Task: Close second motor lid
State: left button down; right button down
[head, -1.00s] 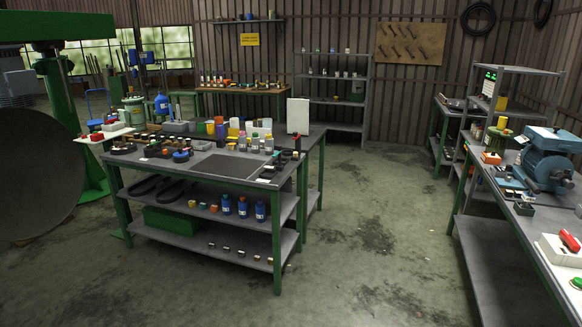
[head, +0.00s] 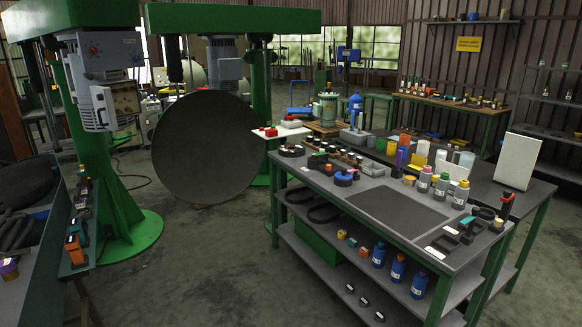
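A grey motor (head: 105,52) is mounted on the green disperser stand at the left. On its lower front is a box with a beige face (head: 124,102). A pale grey plate (head: 101,107) stands at the left side of this face and looks like a lid swung open. Another grey motor (head: 222,66) sits farther back, partly behind a green beam; I cannot make out a lid on it. The frames do not show which motor is the second one. Neither of my grippers is in view.
A large dark disc (head: 205,148) stands beside the green stand base (head: 125,235). A workbench (head: 455,275) with bottles and small parts fills the right. Another bench edge (head: 70,275) is at the lower left. Open floor (head: 205,265) lies between them.

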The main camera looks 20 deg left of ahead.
aim_at(105, 115)
jog(key=i+j+u, duration=0.3)
jog(key=i+u, duration=0.7)
jog(key=i, duration=0.2)
jog(key=i+l+u, duration=0.1)
jog(key=i+u, duration=0.55)
jog(key=i, duration=0.3)
jog(key=i+l+u, duration=0.15)
jog(key=i, duration=0.3)
jog(key=i+l+u, duration=0.1)
jog(key=i, duration=0.35)
jog(key=i+l+u, duration=0.15)
jog(key=i, duration=0.3)
